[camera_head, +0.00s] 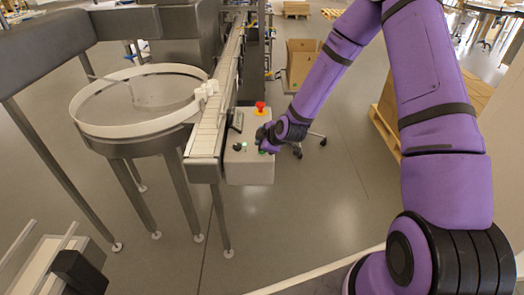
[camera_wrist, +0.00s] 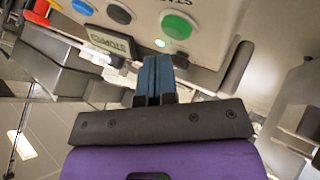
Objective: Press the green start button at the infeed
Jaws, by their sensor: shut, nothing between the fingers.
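The green button (camera_wrist: 176,26) is a round knob on the pale panel, at the top middle of the wrist view. In the head view a bit of green (camera_head: 262,152) shows on the grey control box (camera_head: 250,172), partly hidden by my gripper. My gripper (camera_wrist: 157,60) is shut and empty, its blue fingers side by side. The tips appear just below the green button and slightly left of it in the wrist view; I cannot tell the exact gap. In the head view my gripper (camera_head: 264,143) is close over the top of the box.
A red knob (camera_head: 260,107) stands at the box's far end. The conveyor (camera_head: 208,130) and round turntable (camera_head: 140,125) stand left of the box.

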